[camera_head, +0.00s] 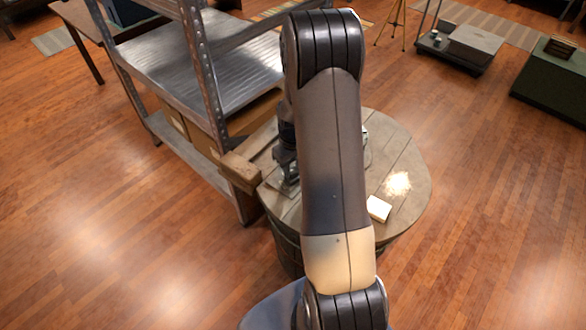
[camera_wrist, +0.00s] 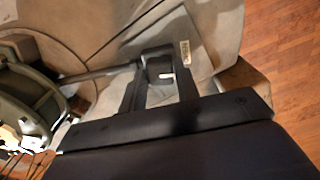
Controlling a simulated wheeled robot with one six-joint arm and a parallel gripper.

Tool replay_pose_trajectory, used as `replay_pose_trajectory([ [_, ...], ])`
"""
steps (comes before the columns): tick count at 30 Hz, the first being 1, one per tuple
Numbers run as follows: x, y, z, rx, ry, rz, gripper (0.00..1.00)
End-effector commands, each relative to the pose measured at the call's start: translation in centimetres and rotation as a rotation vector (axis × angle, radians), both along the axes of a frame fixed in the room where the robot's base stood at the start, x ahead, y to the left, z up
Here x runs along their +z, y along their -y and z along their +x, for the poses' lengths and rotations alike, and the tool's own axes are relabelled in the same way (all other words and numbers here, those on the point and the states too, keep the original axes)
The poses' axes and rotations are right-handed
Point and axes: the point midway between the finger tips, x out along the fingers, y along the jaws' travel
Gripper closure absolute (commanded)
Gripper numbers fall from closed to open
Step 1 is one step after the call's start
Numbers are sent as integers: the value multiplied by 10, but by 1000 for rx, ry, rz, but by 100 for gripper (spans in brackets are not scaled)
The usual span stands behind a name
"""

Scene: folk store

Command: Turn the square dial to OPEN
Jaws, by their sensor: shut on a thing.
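In the wrist view a small grey square dial (camera_wrist: 158,67) sits between the two dark fingers of my gripper (camera_wrist: 161,76). My gripper is shut on the dial. A short white mark shows on the dial, lying roughly sideways in the picture. A small pale label (camera_wrist: 185,51) lies just beyond the right finger on the grey surface; its writing is too small to read. In the head view my arm hides the dial and most of my gripper, above a round wooden barrel top (camera_head: 408,160).
A white block (camera_head: 378,208) lies on the barrel top. A metal shelf (camera_head: 225,62) stands close on the left, with a wooden beam (camera_head: 240,171) near the barrel's edge. The wooden floor (camera_head: 480,200) on the right is clear. A green box (camera_head: 555,82) is at the far right.

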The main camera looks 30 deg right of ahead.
Motion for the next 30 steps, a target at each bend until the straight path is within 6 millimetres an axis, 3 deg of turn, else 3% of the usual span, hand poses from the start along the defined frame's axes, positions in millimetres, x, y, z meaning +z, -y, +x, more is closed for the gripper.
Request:
replay_pose_trajectory([
  [9, 0, 0, 1, 114, 2, -1, 92],
  [25, 1, 0, 1, 136, 2, -1, 92],
  [26, 1, 0, 1, 136, 2, -1, 68],
  [30, 1, 0, 1, 135, 2, -1, 57],
])
